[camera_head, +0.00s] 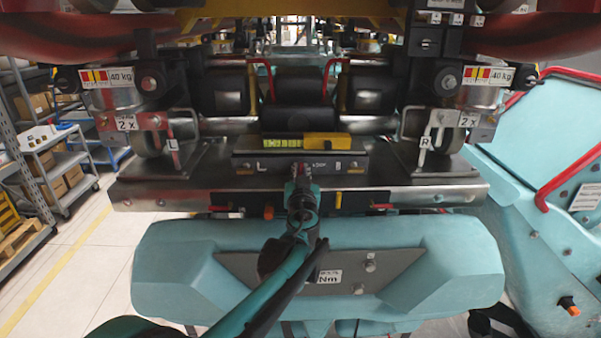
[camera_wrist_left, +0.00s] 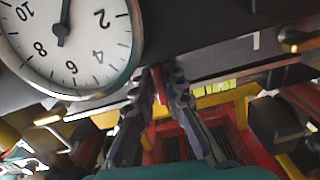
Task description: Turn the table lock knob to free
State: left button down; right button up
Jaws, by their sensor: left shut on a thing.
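My left gripper (camera_head: 300,172) reaches up the middle of the head view to the front of the steel table (camera_head: 420,190), below the yellow level. In the left wrist view its fingers (camera_wrist_left: 158,80) are closed on a narrow red part (camera_wrist_left: 157,84), which seems to be the table lock knob. The fingers cover most of it, so its pointing direction cannot be told. A white dial gauge (camera_wrist_left: 66,42) is close beside the fingers in the left wrist view. My right gripper is not in view.
A yellow level (camera_head: 300,142) lies on the table's middle block. An orange knob (camera_head: 268,212), a yellow lever (camera_head: 338,199) and a red lever (camera_head: 382,207) sit along the front. Clamps marked L (camera_head: 173,145) and R (camera_head: 424,142) flank it. A teal seat body (camera_head: 180,275) lies below.

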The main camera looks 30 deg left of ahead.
pick_arm(q)
jog(key=shift+n, duration=0.6)
jog(key=c, duration=1.9)
grip_release()
jog(key=shift+w, duration=0.1)
jog(key=v, duration=1.2)
jog(key=shift+f, duration=0.15)
